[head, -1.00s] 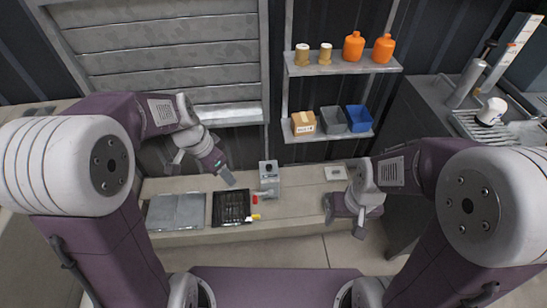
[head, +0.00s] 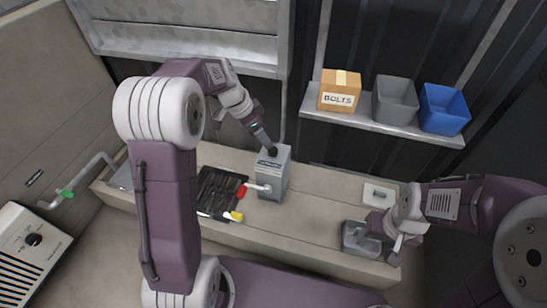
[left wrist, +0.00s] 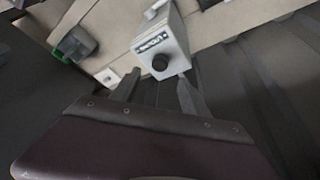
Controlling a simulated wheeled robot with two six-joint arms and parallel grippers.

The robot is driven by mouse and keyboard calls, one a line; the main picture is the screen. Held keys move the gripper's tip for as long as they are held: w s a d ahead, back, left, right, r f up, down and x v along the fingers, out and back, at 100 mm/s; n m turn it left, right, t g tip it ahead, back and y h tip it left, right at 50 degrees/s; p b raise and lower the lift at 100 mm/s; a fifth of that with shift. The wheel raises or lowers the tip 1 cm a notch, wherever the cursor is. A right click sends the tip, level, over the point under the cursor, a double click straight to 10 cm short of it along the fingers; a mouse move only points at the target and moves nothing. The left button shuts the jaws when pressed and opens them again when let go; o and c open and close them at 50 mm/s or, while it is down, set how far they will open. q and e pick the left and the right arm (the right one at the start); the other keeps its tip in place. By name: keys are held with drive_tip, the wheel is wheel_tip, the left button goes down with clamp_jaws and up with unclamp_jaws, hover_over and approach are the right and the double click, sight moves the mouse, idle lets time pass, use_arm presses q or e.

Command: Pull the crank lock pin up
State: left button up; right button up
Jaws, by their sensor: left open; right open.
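A grey pump box (head: 272,178) stands upright on the bench. A black round knob, likely the crank lock pin, sits on its top and shows in the left wrist view (left wrist: 160,62). A white crank arm with a red part (head: 242,191) sticks out at its left side. My left gripper (head: 268,147) is above the box top. In the left wrist view its open fingers (left wrist: 158,82) point at the box, one to each side of the knob; I cannot tell whether they touch it. My right gripper (head: 389,245) is open, away to the right, low over the bench's front edge.
A black tray of tools (head: 217,190) lies left of the pump, with a yellow-tipped item (head: 236,216) near it. A grey bin (head: 357,238) and a white plate (head: 379,195) are on the right. A shelf (head: 385,129) hangs behind.

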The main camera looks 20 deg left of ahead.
sight(272, 150)
use_arm(q)
drive_tip(key=b+x, duration=0.7)
drive_tip(key=x, duration=0.2)
drive_tip(key=shift+r, duration=0.1)
clamp_jaws()
idle(1.1)
